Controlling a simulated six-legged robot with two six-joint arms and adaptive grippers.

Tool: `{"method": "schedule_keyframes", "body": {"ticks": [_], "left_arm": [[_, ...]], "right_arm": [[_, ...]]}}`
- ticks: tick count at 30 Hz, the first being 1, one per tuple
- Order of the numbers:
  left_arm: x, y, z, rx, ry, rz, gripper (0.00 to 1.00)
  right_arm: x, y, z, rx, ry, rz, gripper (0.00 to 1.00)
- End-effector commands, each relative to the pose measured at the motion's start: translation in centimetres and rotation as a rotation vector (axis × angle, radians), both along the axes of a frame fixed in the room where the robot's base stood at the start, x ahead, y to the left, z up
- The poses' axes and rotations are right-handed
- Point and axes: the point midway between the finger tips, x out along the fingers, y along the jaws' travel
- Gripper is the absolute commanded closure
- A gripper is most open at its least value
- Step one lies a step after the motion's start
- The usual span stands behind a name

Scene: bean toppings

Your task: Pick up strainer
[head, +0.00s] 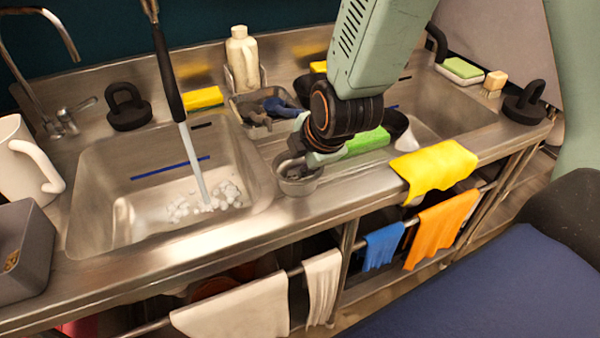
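A small grey metal cup that looks like the strainer (301,186) stands on the steel counter between the two sinks, near the front edge. My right gripper (303,161) comes down from the top right, with its tip at the strainer's top rim. Its dark wrist and fingers hide part of the strainer's rim and inside. I cannot tell whether the fingers touch the strainer or are closed on it. My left gripper is not in view.
The left sink (130,205) has running water and foam. A grey caddy (262,130), a beige bottle (243,60) and a green cloth or sponge (366,141) are close to my arm. A yellow cloth (434,168) drapes over the front edge. A white mug (20,165) stands left.

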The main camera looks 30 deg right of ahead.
Motion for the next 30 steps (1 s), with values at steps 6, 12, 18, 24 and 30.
{"method": "schedule_keyframes", "body": {"ticks": [6, 12, 18, 24, 30], "left_arm": [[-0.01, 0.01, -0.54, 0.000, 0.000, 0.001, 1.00], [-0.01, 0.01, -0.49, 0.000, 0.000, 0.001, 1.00], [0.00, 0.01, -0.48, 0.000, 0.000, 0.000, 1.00], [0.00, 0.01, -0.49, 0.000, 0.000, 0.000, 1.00], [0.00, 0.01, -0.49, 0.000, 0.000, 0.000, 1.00]], "right_arm": [[1.18, -0.10, -1.72, 0.000, 0.000, 0.001, 0.71], [1.22, -0.09, -1.69, 0.000, -0.001, 0.001, 0.71], [1.21, -0.08, -1.67, 0.000, -0.001, 0.001, 0.86], [1.20, -0.08, -1.66, 0.000, -0.001, 0.001, 1.00], [1.21, -0.08, -1.66, 0.000, -0.001, 0.001, 1.00]]}}
